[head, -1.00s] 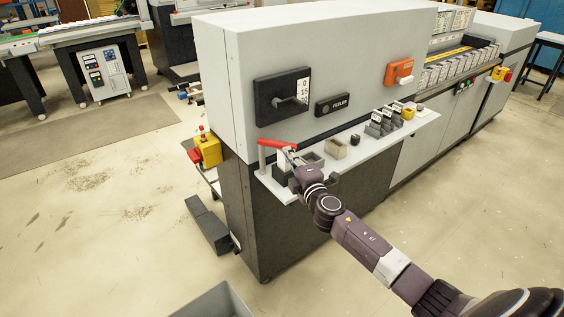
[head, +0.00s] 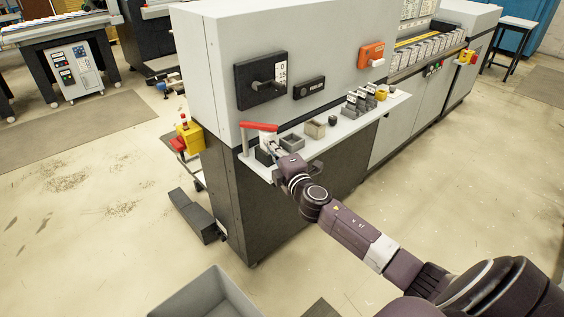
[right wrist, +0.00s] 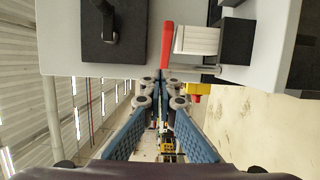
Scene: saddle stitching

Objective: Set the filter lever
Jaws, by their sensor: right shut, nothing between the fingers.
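A black plate (head: 261,81) with a black lever (head: 262,86) and a number scale beside it is on the grey machine's front. A red-handled lever (head: 259,126) stands on the left end of the shelf below; its red end (right wrist: 167,45) also shows in the right wrist view. I cannot tell from a label which lever is the filter lever. My right gripper (head: 271,149) is just below the red handle. In the right wrist view its fingers (right wrist: 163,83) are shut and empty, close to the red end; contact cannot be told. My left gripper is not in view.
A white-and-black block (right wrist: 205,40) is beside the red handle. A yellow emergency-stop box (head: 190,138) is left; a grey bin (head: 205,300) is in front.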

